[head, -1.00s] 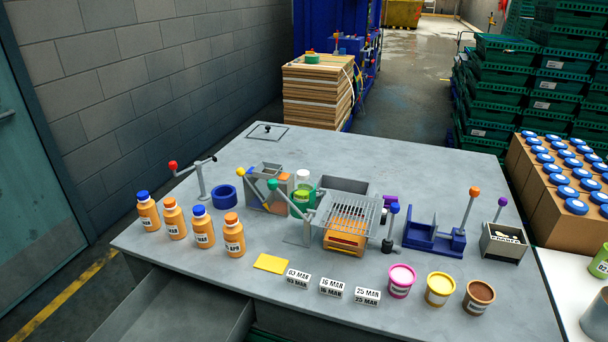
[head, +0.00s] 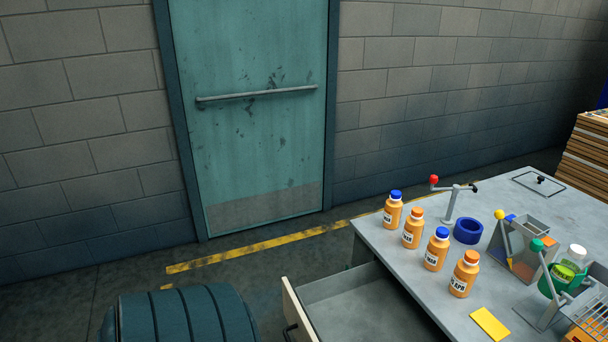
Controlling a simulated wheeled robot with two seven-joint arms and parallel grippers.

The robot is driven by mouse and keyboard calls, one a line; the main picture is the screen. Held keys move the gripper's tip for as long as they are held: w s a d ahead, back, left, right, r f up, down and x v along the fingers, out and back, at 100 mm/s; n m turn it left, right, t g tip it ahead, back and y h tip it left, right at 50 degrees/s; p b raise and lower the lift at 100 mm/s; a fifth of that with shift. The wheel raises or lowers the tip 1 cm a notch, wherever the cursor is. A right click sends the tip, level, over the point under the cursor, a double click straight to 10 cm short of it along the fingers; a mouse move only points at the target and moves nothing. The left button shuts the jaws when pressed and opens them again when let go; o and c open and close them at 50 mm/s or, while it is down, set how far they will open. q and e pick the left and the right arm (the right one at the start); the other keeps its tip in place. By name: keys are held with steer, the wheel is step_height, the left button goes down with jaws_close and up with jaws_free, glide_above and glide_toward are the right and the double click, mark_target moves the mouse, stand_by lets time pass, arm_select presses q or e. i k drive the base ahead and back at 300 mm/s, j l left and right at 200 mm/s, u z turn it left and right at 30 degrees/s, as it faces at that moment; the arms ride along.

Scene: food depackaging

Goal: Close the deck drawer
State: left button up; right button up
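The deck drawer (head: 343,299) is pulled out from the front of the grey table, at the lower middle of the head view. Its inside is grey and looks empty where I can see it. Its pale front panel (head: 299,318) has a dark handle (head: 290,331) on the outer side, partly cut off by the bottom edge. Neither of my grippers is in view.
The grey table (head: 400,262) carries several orange bottles (head: 435,249), a blue ring (head: 468,231) and a yellow card (head: 490,323). A dark ribbed rounded object (head: 183,316) stands left of the drawer.

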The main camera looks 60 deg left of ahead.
mark_target(365, 303)
steer(key=u, duration=0.45)
steer(key=k+l+u, duration=0.1)
steer(key=u, duration=0.8)
steer(key=k+u, duration=0.1)
steer(key=u, duration=0.35)
